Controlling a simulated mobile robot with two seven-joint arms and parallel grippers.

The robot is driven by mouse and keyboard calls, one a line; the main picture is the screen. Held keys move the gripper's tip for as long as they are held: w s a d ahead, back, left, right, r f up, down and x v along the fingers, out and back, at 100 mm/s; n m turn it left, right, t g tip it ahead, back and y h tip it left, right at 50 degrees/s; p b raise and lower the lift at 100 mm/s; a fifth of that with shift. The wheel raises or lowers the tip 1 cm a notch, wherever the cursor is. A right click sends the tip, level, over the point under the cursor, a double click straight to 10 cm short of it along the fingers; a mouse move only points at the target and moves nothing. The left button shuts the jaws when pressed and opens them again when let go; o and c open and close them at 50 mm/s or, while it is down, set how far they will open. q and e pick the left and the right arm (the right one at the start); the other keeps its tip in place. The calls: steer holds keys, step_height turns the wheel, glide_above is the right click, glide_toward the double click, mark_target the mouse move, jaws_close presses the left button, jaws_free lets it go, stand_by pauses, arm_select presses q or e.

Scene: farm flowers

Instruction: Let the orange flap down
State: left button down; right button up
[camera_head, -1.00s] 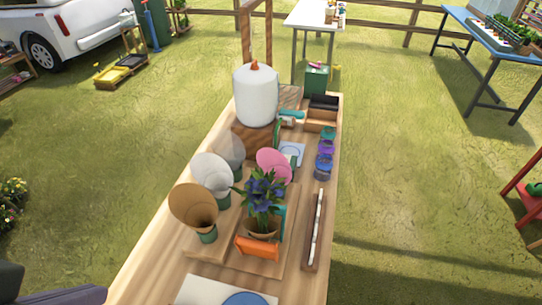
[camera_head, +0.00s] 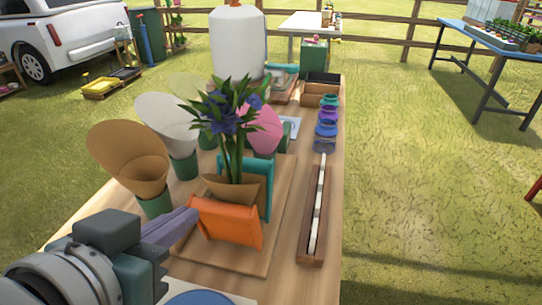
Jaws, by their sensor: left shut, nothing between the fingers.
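The orange flap (camera_head: 230,223) stands raised and tilted at the front of a wooden board (camera_head: 240,258). Behind it, purple flowers with green leaves (camera_head: 230,120) stand upright in a brown paper wrap (camera_head: 240,190). A teal flap (camera_head: 265,178) stands at the wrap's right and back side. My left gripper (camera_head: 190,222) comes in from the lower left. Its fingers are shut and empty, with the tips close to the orange flap's left edge. I cannot tell whether they touch it. My right gripper is not in view.
Brown (camera_head: 130,165) and white (camera_head: 165,120) paper cones stand in green holders at left, a pink cone (camera_head: 263,130) behind the flowers. A long wooden tray (camera_head: 306,250) lies at right. A blue disc (camera_head: 205,298) lies at the front. A large white roll (camera_head: 238,45) stands at the back.

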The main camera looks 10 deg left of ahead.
arm_select(q)
steer(key=shift+w+d+f, duration=0.25)
steer(key=shift+f, duration=0.25)
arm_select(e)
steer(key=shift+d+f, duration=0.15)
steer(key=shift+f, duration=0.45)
arm_select(q)
steer(key=b, duration=0.2)
glide_above(228, 224)
steer(key=f, duration=0.4)
steer(key=shift+a+f, duration=0.25)
steer(key=shift+f, duration=0.1)
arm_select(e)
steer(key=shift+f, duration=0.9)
arm_select(q)
steer(key=shift+s, duration=0.1)
